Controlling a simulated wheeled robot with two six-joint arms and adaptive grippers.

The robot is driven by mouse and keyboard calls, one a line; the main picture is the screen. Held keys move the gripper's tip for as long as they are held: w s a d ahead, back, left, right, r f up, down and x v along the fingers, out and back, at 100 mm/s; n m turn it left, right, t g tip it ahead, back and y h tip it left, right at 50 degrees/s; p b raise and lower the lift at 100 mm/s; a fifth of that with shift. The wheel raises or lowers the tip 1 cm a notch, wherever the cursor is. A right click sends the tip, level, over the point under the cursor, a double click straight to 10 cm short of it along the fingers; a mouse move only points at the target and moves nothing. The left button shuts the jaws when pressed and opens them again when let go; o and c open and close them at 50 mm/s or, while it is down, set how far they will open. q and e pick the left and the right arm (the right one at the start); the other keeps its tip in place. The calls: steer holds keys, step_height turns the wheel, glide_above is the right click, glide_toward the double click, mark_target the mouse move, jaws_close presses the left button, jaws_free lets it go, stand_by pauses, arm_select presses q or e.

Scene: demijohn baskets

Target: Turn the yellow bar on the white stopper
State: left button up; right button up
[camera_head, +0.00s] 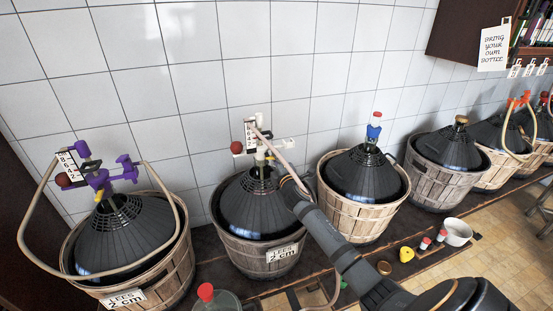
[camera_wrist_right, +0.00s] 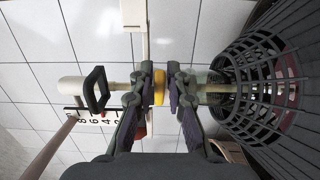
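The white stopper (camera_head: 261,153) stands in the neck of the second demijohn from the left (camera_head: 250,205). It has a white side arm, a number card and a red knob. The wrist view shows its white body (camera_wrist_right: 70,84) at left and a black handle (camera_wrist_right: 97,90). The yellow bar (camera_wrist_right: 159,87) shows edge-on between the fingertips of my right gripper (camera_wrist_right: 160,91). The fingers are close on both sides of it; I cannot tell whether both touch. In the head view my right arm reaches to this demijohn, and the bar is not clear there. My left gripper is out of view.
A demijohn with a purple fitting and a looped hose (camera_head: 178,215) stands at left. A blue-and-red stoppered demijohn (camera_head: 365,175) stands at right, with more beyond. A white bowl (camera_head: 457,231) and small caps lie on the bench. The tiled wall (camera_head: 190,60) is close behind.

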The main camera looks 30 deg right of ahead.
jaws_close()
steer(key=shift+a+f+m+h+b, duration=0.1)
steer(key=shift+f+m+h+b, duration=0.25)
steer(key=shift+h+b, duration=0.4)
steer(key=shift+s+a+r+m+g+h+b, duration=0.15)
steer(key=shift+a+m+g+h+b, duration=0.4)
steer(key=shift+m+g+h+b, duration=1.8)
steer(key=shift+s+a+r+m+g+h+b, duration=0.15)
steer(key=shift+a+m+g+h+b, duration=0.35)
steer(key=shift+m+g+h+b, duration=1.8)
steer(key=shift+s+a+m+g+h+b, duration=0.25)
steer(key=shift+a+m+g+h+b, duration=0.6)
steer(key=shift+g+b, duration=2.55)
steer(key=shift+d+m+t+b, duration=0.3)
steer(key=shift+m+t+b, duration=0.4)
steer(key=shift+b, duration=0.2)
steer(key=o, duration=0.5)
jaws_free()
